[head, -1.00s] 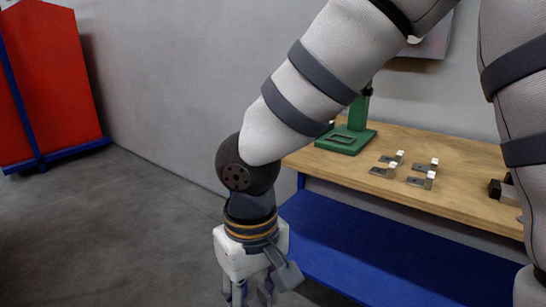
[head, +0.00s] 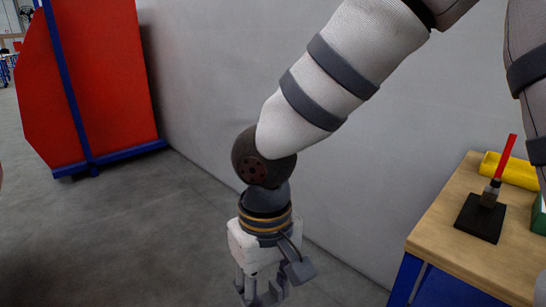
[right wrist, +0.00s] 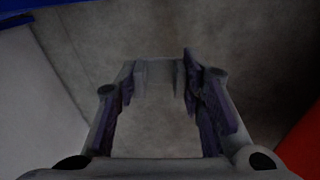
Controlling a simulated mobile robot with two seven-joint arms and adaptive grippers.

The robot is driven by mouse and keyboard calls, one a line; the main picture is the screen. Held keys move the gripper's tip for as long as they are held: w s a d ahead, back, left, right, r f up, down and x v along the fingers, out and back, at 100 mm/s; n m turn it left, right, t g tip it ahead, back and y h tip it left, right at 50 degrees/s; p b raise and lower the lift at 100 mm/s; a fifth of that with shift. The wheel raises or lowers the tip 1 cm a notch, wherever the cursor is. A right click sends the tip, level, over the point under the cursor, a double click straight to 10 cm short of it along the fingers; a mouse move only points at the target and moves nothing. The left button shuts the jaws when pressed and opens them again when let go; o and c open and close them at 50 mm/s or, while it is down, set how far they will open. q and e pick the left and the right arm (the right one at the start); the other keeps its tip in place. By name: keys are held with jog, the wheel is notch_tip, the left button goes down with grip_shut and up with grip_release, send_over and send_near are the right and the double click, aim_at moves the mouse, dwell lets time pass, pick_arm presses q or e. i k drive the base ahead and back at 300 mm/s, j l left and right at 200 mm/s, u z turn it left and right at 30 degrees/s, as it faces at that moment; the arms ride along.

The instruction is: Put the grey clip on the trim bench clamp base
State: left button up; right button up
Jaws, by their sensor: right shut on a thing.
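My right gripper (head: 262,292) hangs low in the head view, cut off by the bottom edge. In the right wrist view its two fingers (right wrist: 160,88) are shut on a grey piece, which looks like the grey clip (right wrist: 155,72) and spans between the fingertips. The clip cannot be made out in the head view. A dark plate with a grey clamp and red handle, which looks like the clamp base (head: 481,219), stands on the wooden bench (head: 450,245) at the right, well apart from the gripper. My left gripper is not in view.
A yellow roll-like thing (head: 512,170) lies behind the clamp, and part of a green thing (head: 539,215) shows at the right edge. A large red panel (head: 95,80) on a blue frame stands at the left. The grey floor (head: 130,235) between is clear.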

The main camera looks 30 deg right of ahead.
aim_at(480, 220)
jog(key=i+z, duration=0.5)
jog(key=i+j+z, duration=0.3)
jog(key=z, duration=0.2)
jog(key=i+j+z, duration=0.45)
jog(key=i+z, duration=0.15)
jog(key=z, duration=0.3)
jog(key=i+j+z, duration=0.15)
jog(key=z, duration=0.35)
jog(key=i+j+z, duration=0.1)
jog(key=j+z, duration=0.15)
jog(key=z, duration=0.2)
jog(key=i+j+z, duration=0.1)
jog(key=z, duration=0.35)
jog(key=i+j+z, duration=0.1)
jog(key=j+z, duration=0.15)
jog(key=i+j+z, duration=0.2)
jog(key=j, duration=0.15)
jog(key=j+z, duration=0.25)
jog(key=i+j, duration=0.1)
jog(key=i, duration=0.35)
